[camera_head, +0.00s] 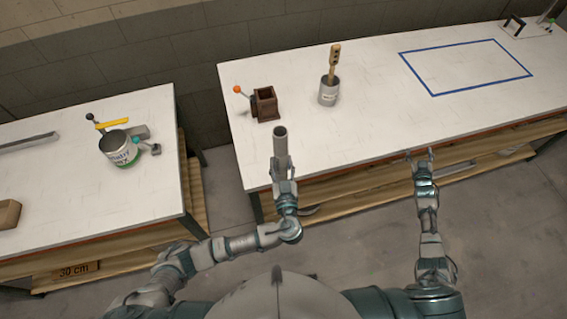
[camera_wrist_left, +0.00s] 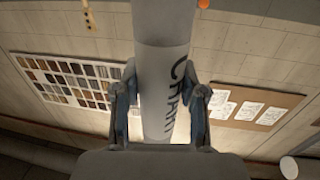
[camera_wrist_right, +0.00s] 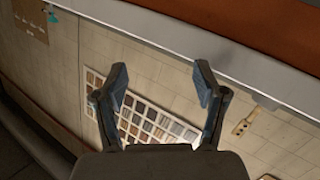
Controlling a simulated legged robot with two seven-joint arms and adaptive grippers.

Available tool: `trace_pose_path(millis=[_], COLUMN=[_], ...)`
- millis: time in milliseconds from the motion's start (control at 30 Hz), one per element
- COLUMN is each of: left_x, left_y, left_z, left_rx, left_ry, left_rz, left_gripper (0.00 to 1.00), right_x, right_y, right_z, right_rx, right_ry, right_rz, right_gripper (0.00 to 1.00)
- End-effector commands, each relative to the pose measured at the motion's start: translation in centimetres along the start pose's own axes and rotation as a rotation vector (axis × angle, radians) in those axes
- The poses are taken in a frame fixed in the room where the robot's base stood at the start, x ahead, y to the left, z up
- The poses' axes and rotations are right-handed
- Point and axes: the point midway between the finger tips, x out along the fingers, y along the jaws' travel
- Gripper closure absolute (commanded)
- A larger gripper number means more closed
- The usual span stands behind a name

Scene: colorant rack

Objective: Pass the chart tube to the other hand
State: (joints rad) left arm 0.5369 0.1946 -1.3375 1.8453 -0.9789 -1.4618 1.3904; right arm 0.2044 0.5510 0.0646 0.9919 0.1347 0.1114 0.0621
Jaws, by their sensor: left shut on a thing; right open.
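The chart tube (camera_head: 280,146) is a grey cylinder that stands up from my left gripper (camera_head: 284,180) in the head view, in front of the right-hand table's near left corner. In the left wrist view the tube (camera_wrist_left: 163,65) shows dark lettering, and the fingers of my left gripper (camera_wrist_left: 160,110) are closed on both its sides. My right gripper (camera_head: 421,155) is open and empty at the table's front edge, well to the right of the tube. In the right wrist view its fingers (camera_wrist_right: 160,88) are spread with nothing between them.
The right-hand white table (camera_head: 360,130) bears a brown block with an orange knob (camera_head: 264,103), a grey cup with a wooden-handled tool (camera_head: 328,92) and a blue outlined rectangle (camera_head: 467,67). A left-hand table (camera_head: 60,185) holds a paint can (camera_head: 119,150). A gap separates the tables.

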Motion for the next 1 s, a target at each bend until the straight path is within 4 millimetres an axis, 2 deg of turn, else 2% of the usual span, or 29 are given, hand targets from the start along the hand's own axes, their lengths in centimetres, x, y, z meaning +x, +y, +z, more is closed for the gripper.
trace_pose_path(millis=[33,100,267,400,467,700,867,1000], left_x=[0.0,0.0,0.0,0.0,0.0,0.1,0.1,0.1], left_y=[0.0,0.0,0.1,0.3,0.3,0.3,0.2,0.2], left_z=[0.0,0.0,0.0,0.0,0.0,0.0,0.0,0.0], left_rx=[0.000,0.000,0.001,0.003,0.003,0.003,0.002,0.002], left_ry=[0.000,0.000,0.000,0.000,0.000,0.000,0.000,0.000], left_rz=[0.000,0.000,0.000,0.000,0.000,0.000,0.000,0.000], left_gripper=[0.95,0.95,0.95,0.95,0.95,0.95,0.95,0.95], right_x=[-0.9,-2.2,-6.1,-10.4,-12.5,-22.2,-29.7,-36.9], right_y=[-1.7,-3.9,-8.7,-12.6,-14.2,-20.5,-24.3,-27.4], right_z=[2.7,6.1,13.7,19.9,22.3,31.1,35.8,39.2], right_rx=[-0.001,-0.006,-0.016,-0.028,-0.032,-0.057,-0.076,-0.093], right_ry=[-0.050,-0.117,-0.266,-0.394,-0.448,-0.662,-0.802,-0.922], right_rz=[-0.020,-0.047,-0.108,-0.163,-0.187,-0.286,-0.354,-0.417], right_gripper=[0.29,0.29,0.29,0.29,0.29,0.29,0.29,0.29])
